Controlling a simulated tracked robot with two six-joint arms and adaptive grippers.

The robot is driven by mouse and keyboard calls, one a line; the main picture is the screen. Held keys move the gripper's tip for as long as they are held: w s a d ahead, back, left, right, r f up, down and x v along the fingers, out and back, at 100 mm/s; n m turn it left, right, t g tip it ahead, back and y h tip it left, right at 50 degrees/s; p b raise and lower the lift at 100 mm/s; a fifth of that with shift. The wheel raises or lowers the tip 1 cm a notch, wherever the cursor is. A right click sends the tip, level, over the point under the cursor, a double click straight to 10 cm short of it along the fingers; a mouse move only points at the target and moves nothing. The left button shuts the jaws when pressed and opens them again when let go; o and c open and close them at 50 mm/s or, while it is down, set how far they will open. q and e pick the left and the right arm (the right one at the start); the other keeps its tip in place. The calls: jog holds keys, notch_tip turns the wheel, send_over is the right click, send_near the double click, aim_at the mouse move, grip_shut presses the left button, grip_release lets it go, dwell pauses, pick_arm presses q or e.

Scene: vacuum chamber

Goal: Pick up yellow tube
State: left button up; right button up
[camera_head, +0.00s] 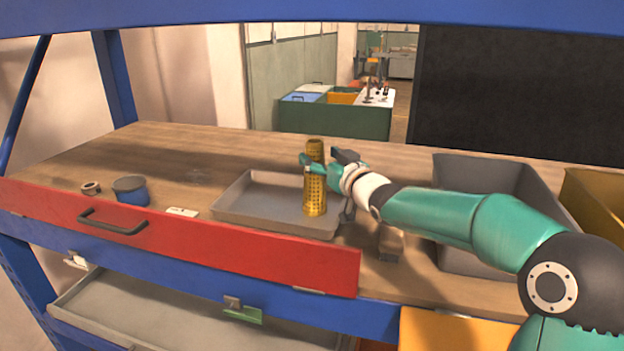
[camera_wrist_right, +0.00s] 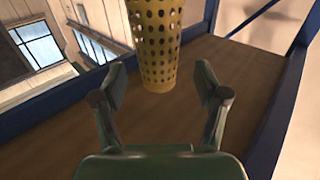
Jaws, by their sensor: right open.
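The yellow tube (camera_head: 315,198) is a tall perforated cylinder. It stands upright at the right part of a shallow grey tray (camera_head: 245,205) on the wooden workbench. My right gripper (camera_head: 333,172) is at the tube's upper half, coming from the right, and its teal finger crosses in front of the tube. In the right wrist view the yellow tube (camera_wrist_right: 155,45) shows ahead, between the two spread fingers of my right gripper (camera_wrist_right: 162,88). Gaps show on both sides, so the gripper is open and not closed on it. My left gripper is out of view.
A grey bin (camera_head: 480,172) stands right of the tray, behind my right arm, with a yellow bin (camera_head: 597,200) beyond it. A blue container (camera_head: 130,190) and a tape roll (camera_head: 90,188) sit at the left. A red drawer front (camera_head: 190,238) runs along the bench's front.

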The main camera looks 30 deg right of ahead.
jog(key=w, duration=0.2)
jog(key=w+p, duration=0.1)
jog(key=shift+w+d+r, duration=0.15)
jog(key=shift+w+d, duration=0.1)
jog(key=c, duration=1.2)
jog(key=shift+r, duration=0.15)
